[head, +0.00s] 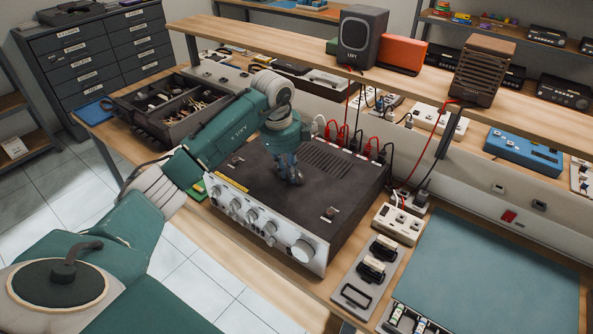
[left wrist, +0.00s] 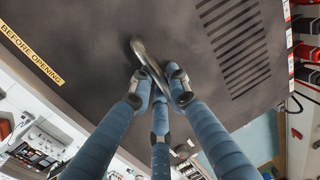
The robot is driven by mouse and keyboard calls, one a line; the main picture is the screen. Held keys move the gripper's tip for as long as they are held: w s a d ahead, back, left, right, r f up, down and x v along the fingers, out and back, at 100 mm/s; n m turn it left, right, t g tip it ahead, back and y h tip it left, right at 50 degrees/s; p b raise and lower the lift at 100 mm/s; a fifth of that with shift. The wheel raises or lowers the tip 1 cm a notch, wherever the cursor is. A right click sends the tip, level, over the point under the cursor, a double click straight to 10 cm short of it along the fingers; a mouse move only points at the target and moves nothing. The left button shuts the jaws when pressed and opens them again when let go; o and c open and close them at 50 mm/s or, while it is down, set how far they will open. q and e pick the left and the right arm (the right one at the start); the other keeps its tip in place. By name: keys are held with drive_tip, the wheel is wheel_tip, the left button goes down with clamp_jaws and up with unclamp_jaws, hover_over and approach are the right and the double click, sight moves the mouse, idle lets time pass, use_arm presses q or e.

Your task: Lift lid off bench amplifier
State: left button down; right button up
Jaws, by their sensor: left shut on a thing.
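The bench amplifier has a silver front panel with several knobs (head: 250,219) and stands on the wooden bench. Its dark lid (head: 348,192) has a slotted vent, and it lies over the top of the amplifier with no clear gap. My left gripper (head: 291,178) reaches down onto the middle of the lid. In the left wrist view its blue fingers (left wrist: 160,78) close on a dark curved handle (left wrist: 144,56) on the lid (left wrist: 120,85). The fingers hide part of the handle. A yellow "BEFORE OPENING" label (left wrist: 28,52) is on the lid. My right gripper is not in view.
Red and black cables (head: 345,138) run from behind the amplifier. A parts tray (head: 165,105) stands at the left, and a shelf with speakers (head: 361,37) crosses behind. A power strip (head: 398,223) and a blue-green mat (head: 490,270) lie on the right.

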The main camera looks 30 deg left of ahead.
use_arm(q)
drive_tip(key=shift+w+r, duration=0.1)
drive_tip(key=shift+r, duration=0.15)
drive_tip(key=shift+a+r, duration=0.1)
drive_tip(key=shift+r, duration=0.35)
wheel_tip(320, 180, up, 9)
drive_tip(key=b, duration=0.2)
drive_tip(key=shift+w+b, duration=0.1)
drive_tip(key=shift+b, duration=0.2)
wheel_tip(320, 180, up, 10)
drive_tip(key=shift+p, duration=0.3)
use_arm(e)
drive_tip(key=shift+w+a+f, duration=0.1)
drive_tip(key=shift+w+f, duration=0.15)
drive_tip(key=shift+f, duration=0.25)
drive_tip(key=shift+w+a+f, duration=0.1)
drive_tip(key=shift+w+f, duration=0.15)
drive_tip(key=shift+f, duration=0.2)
use_arm(q)
drive_tip(key=shift+f, duration=0.1)
